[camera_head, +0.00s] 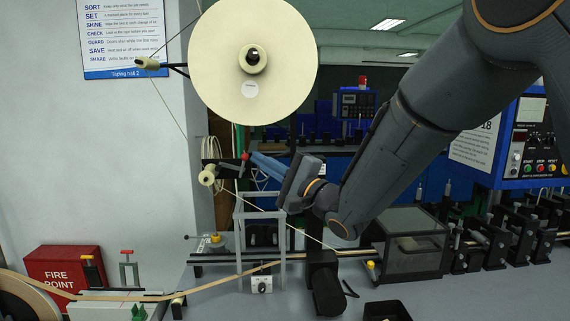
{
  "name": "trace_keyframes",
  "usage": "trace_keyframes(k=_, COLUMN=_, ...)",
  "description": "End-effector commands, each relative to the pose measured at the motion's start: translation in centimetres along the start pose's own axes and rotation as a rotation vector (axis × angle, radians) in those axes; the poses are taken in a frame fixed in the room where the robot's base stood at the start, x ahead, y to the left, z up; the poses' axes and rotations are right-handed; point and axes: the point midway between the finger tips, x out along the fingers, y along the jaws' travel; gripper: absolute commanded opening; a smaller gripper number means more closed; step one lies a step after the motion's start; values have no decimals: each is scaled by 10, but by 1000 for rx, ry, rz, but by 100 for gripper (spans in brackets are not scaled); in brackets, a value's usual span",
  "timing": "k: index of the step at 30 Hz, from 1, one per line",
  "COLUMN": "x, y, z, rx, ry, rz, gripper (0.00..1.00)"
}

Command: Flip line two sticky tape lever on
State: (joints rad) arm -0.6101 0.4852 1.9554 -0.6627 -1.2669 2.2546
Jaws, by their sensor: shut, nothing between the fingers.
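A small red-tipped piece (245,156), which looks like a lever end, sits on a dark bracket (225,163) below the large cream tape reel (252,60). My gripper (253,157) is shut and empty, with its blue-grey fingers pointing left. Its fingertips are right beside the red tip; I cannot tell whether they touch it. A cream roller (207,176) sits just left of the bracket. No label for line two is readable, so I cannot confirm which lever is the task's.
Thin tape runs from the rollers down to the right. A grey metal frame (239,246) and a small box with a round knob (262,285) stand below my gripper. A clear-sided dark box (413,243) is to the right. A red fire-point box (65,274) stands at left.

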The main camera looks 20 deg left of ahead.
Motion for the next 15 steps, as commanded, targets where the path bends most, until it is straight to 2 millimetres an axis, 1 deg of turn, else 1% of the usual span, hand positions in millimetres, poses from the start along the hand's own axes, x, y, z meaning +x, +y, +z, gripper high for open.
trace_keyframes(k=1, x=3, y=-2, z=5, rx=0, ry=-4, rz=-1, gripper=0)
trace_keyframes(k=3, x=6, y=-4, z=8, rx=1, ry=-4, rz=-1, gripper=0)
trace_keyframes(k=15, x=17, y=-9, z=17, rx=2, ry=0, rz=-2, gripper=0)
